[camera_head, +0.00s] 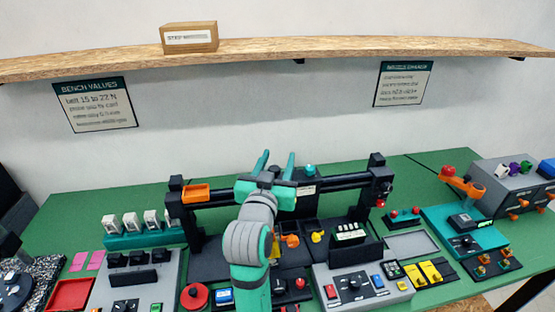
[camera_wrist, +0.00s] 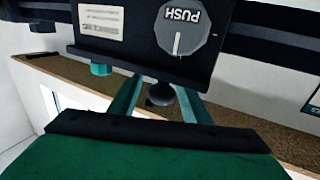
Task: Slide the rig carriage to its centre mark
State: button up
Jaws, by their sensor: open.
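The rig carriage is a black block with a white label and a grey round "PUSH" dial; it fills the top of the wrist view (camera_wrist: 145,40). In the head view the carriage (camera_head: 306,190) is on the black rails near mid-span, partly hidden behind my gripper (camera_head: 277,160). My gripper is open, its two teal fingers apart. In the wrist view the gripper (camera_wrist: 160,88) has one finger on each side of a dark round knob (camera_wrist: 160,94) at the carriage edge; contact cannot be told. A teal knob (camera_head: 310,170) is on the carriage. The centre mark cannot be made out.
Black end posts (camera_head: 378,182) bound the rails. Control boxes (camera_head: 362,285) and a teal rack with white pieces (camera_head: 145,238) crowd the green bench. A shelf (camera_head: 350,48) runs above.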

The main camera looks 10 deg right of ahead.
jog(key=v, duration=1)
